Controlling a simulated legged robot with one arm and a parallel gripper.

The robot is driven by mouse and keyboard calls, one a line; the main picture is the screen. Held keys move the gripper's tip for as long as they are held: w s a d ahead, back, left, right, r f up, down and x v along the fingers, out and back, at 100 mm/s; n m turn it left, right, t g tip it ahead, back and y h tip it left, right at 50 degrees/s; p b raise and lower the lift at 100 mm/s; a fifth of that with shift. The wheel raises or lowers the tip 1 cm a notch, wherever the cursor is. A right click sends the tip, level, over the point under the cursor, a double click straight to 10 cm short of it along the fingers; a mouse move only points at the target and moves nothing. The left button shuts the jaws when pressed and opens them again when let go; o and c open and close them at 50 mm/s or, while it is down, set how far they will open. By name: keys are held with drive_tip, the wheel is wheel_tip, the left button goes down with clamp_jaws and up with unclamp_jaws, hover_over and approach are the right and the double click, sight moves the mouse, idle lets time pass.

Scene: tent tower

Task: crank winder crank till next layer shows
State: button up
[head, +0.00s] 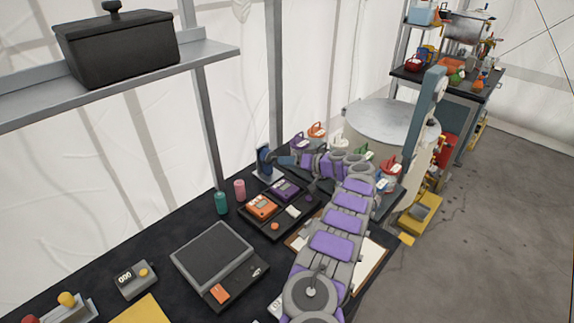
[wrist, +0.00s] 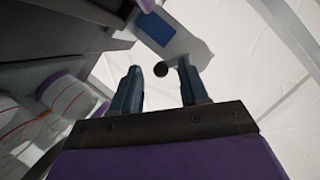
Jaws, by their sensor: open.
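My gripper (head: 287,160) is at the end of my purple and grey arm, which bends left over the far part of the black table in the head view. It points at a small upright blue device (head: 264,160), which may be the winder; its crank cannot be made out there. In the wrist view my gripper (wrist: 160,88) is open, with its two dark blue fingers apart. A round black knob (wrist: 161,69) shows between the fingertips, apparently not gripped. Beyond it is a grey body with a blue panel (wrist: 155,28). I cannot tell which layer shows.
Right of the blue device stand several small coloured cases (head: 316,131). Teal (head: 221,203) and pink (head: 239,190) cylinders and a black tray (head: 262,222) are nearer. A shelf with a black pot (head: 118,48) hangs at upper left. Open floor (head: 510,200) lies right.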

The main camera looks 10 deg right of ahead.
drive_tip(key=shift+w+a+f, duration=0.15)
drive_tip(key=shift+w+a, duration=0.1)
drive_tip(key=shift+a, duration=0.1)
clamp_jaws()
idle(0.3)
